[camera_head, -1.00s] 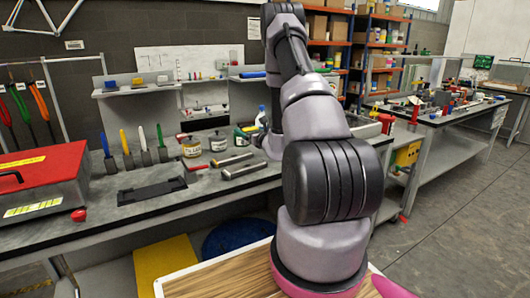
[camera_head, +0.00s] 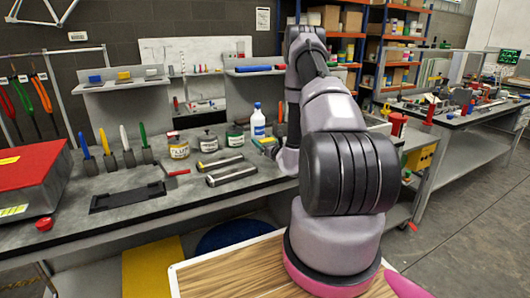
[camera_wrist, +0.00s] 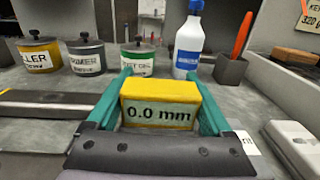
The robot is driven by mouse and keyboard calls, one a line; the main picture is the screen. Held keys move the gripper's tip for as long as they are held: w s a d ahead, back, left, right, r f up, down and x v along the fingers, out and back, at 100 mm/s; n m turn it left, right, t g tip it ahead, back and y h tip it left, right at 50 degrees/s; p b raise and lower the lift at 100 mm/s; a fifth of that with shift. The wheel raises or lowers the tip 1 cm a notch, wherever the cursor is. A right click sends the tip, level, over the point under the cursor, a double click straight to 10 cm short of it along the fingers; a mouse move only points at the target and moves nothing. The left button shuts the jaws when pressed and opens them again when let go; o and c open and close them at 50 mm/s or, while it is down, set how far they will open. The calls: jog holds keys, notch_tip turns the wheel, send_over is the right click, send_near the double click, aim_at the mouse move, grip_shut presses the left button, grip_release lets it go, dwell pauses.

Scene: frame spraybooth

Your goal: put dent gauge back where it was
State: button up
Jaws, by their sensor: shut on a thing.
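The dent gauge (camera_wrist: 158,112) is a yellow block with a pale display reading "0.0 mm". In the wrist view it sits between the green fingers of my gripper (camera_wrist: 162,88), which is shut on it. The gauge is upright, just above or on the grey bench top; I cannot tell which. In the head view my arm hides most of the gripper, near the bench's back, right of the labelled tins.
A white spray bottle (camera_wrist: 189,45) and labelled tins, one with a green label (camera_wrist: 137,57), stand behind the gauge. Metal bars (camera_head: 231,174) lie left. A pale grey object (camera_wrist: 297,145) lies right. A black tray (camera_head: 127,197) and red case (camera_head: 32,180) are further left.

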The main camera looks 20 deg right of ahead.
jog(key=shift+f, duration=2.1)
jog(key=shift+f, duration=0.1)
jog(key=o, duration=1.5)
